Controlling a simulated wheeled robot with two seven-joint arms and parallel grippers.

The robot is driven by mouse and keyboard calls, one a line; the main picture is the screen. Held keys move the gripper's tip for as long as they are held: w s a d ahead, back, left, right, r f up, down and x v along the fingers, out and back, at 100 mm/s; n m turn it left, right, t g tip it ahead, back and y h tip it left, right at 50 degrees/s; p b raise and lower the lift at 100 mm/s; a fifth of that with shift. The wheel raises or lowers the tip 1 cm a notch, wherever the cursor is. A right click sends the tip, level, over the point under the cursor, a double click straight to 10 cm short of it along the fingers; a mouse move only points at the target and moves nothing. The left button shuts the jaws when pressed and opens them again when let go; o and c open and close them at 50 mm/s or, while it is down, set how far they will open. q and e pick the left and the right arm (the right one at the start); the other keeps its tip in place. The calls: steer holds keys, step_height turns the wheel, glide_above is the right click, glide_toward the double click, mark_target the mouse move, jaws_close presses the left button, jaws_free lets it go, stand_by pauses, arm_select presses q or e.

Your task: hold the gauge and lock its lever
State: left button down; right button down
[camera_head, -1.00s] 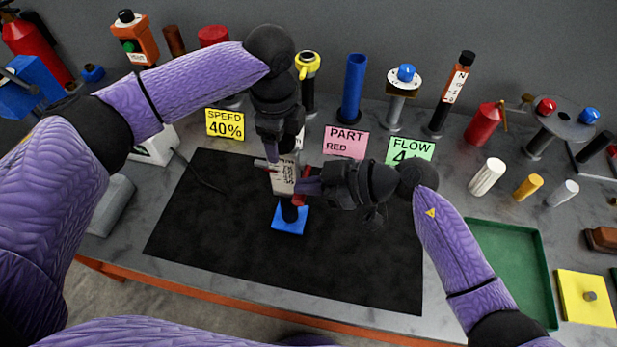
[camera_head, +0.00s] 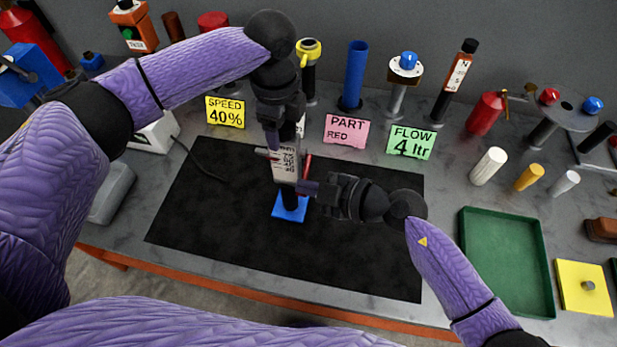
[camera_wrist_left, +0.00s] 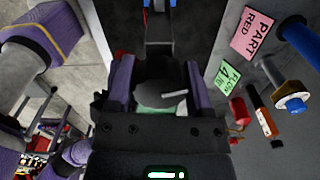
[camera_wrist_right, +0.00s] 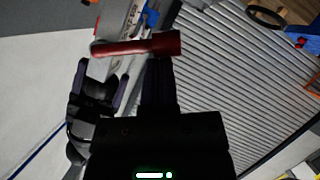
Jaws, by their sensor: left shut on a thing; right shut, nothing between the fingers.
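The gauge (camera_head: 284,168) is a pale block with dark markings, upright on a dark post with a blue square base (camera_head: 289,208). My left gripper (camera_head: 274,146) comes from above and is shut on its upper part. In the left wrist view the fingers (camera_wrist_left: 158,90) close around a grey rounded part. The red lever (camera_head: 307,164) stands up at the gauge's right side. It crosses just beyond my right fingertips in the right wrist view (camera_wrist_right: 135,45). My right gripper (camera_head: 308,187) is shut and empty, below the lever beside the gauge. I cannot tell whether it touches the lever.
The base stands on a black mat (camera_head: 370,255). Pink (camera_head: 346,130), green (camera_head: 411,142) and yellow (camera_head: 225,111) cards stand behind. Several posts and tools line the back. A green tray (camera_head: 505,262) and a yellow plate (camera_head: 585,288) lie at the right. The mat's front is clear.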

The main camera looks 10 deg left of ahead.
steer(key=shift+f+n, duration=0.2)
steer(key=shift+n, duration=0.1)
steer(key=shift+r, duration=0.8)
